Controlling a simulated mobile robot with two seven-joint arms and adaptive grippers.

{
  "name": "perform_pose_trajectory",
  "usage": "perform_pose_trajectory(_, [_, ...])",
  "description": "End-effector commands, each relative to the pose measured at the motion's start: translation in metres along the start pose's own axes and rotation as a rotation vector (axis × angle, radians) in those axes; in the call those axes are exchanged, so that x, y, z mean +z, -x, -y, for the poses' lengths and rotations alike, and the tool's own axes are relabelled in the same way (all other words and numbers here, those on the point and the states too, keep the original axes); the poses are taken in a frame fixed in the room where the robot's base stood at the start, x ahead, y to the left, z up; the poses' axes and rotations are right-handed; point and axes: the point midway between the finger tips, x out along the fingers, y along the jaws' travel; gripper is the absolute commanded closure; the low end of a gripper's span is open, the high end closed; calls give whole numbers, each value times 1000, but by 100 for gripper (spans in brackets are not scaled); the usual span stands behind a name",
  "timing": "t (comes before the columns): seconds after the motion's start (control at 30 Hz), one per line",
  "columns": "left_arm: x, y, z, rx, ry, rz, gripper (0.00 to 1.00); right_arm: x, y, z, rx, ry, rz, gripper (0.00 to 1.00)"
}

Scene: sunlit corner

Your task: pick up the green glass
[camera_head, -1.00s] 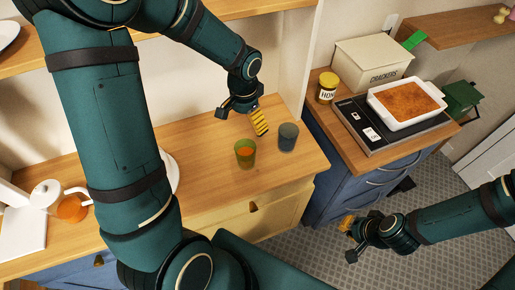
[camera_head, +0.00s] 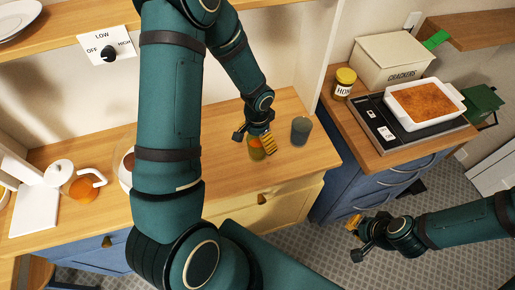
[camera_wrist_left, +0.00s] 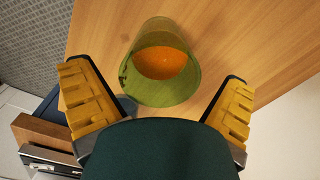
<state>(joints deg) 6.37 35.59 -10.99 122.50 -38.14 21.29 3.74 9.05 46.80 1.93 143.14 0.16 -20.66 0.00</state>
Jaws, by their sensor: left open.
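The green glass (camera_head: 257,152) stands upright on the wooden counter, with something orange inside. In the left wrist view the green glass (camera_wrist_left: 160,82) sits ahead of the jaws, centred between them. My left gripper (camera_head: 257,143) is open, with its yellow-padded fingers at either side of the glass in the head view, hiding part of it. The same gripper shows wide open in the left wrist view (camera_wrist_left: 158,100); neither finger visibly touches the glass. My right gripper (camera_head: 357,238) hangs over the floor at the lower right, away from the counter, its fingers apart and empty.
A dark blue-grey glass (camera_head: 300,131) stands just right of the green one. A honey jar (camera_head: 343,84), a crackers box (camera_head: 393,62) and a white baking dish (camera_head: 461,104) are on the right counter. A pitcher with orange content (camera_head: 82,187) stands at the left.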

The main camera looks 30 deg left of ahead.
Motion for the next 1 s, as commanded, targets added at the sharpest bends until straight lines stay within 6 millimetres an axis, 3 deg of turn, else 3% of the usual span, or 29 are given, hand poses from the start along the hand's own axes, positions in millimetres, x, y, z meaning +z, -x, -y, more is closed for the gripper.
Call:
perform_pose_trajectory(0.3, [0,-6,0,-1,1,0,0,0,0,0,0,0,0,100])
perform_pose_trajectory(0.5, [0,-6,0,-1,1,0,70,0,0,0,0,0,0,100])
perform_pose_trajectory(0.53, [0,-6,0,-1,1,0,73,0,0,0,0,0,0,100])
perform_pose_trajectory(1.0, [0,-5,0,-1,0,-2,75,0,0,0,0,0,0,100])
